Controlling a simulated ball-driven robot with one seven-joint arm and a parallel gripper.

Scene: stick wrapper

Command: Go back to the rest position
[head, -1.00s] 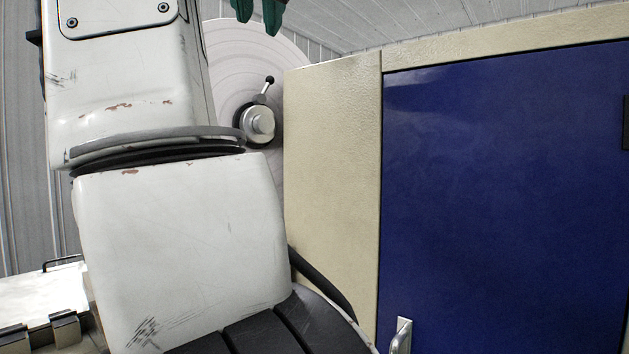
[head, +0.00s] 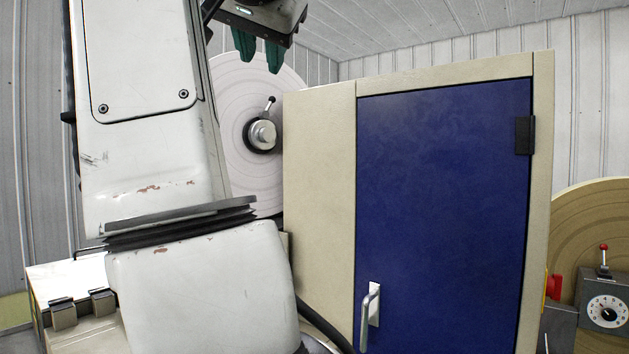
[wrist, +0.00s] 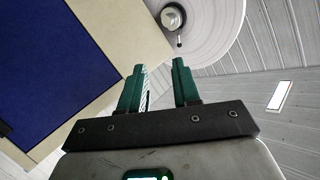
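My gripper (head: 259,52) is at the top of the head view, above and left of the cabinet, with its green fingers pointing down. In the wrist view my gripper (wrist: 159,85) shows two green fingers held apart with nothing between them. In the head view the fingers are in front of the upper part of a large pale reel (head: 232,92). My arm fills the left of the head view and hides part of the reel.
A beige cabinet (head: 318,180) with a blue door (head: 440,210) and a metal handle (head: 371,305) stands right of my arm. At the far right are a tan reel (head: 600,215) and a grey dial box (head: 604,310). A light box (head: 70,285) with latches is at lower left.

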